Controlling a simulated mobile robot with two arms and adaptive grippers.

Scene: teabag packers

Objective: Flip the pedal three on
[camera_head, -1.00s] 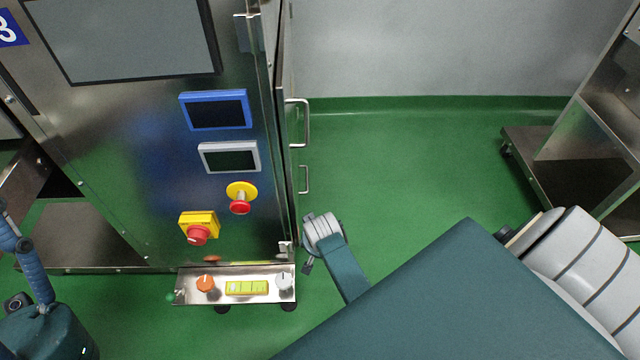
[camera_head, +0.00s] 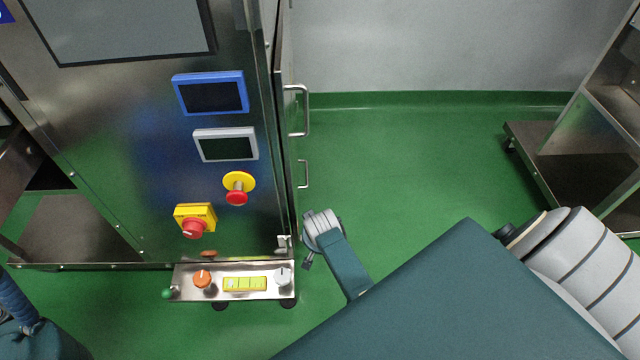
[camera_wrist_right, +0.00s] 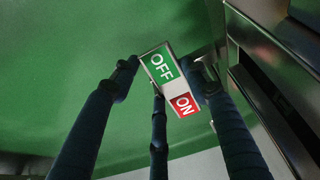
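A switch plate with a green OFF field and a red ON field (camera_wrist_right: 161,67) shows in the right wrist view, tilted, with OFF above ON. I see no number on it. My right gripper (camera_wrist_right: 160,78) has its dark fingers apart around the plate. The right finger overlaps or borders the plate's right edge; I cannot tell whether it touches. In the head view my right wrist shows beside the steel machine (camera_head: 120,190), but the fingers and the plate are not clearly seen there.
The machine front has a red knob on a yellow box (camera_head: 195,222), a red button (camera_head: 237,197) and a low panel with an orange knob (camera_head: 202,279). Handles (camera_head: 303,110) stick out on its side. A steel rack (camera_head: 570,160) stands right. Green floor between is clear.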

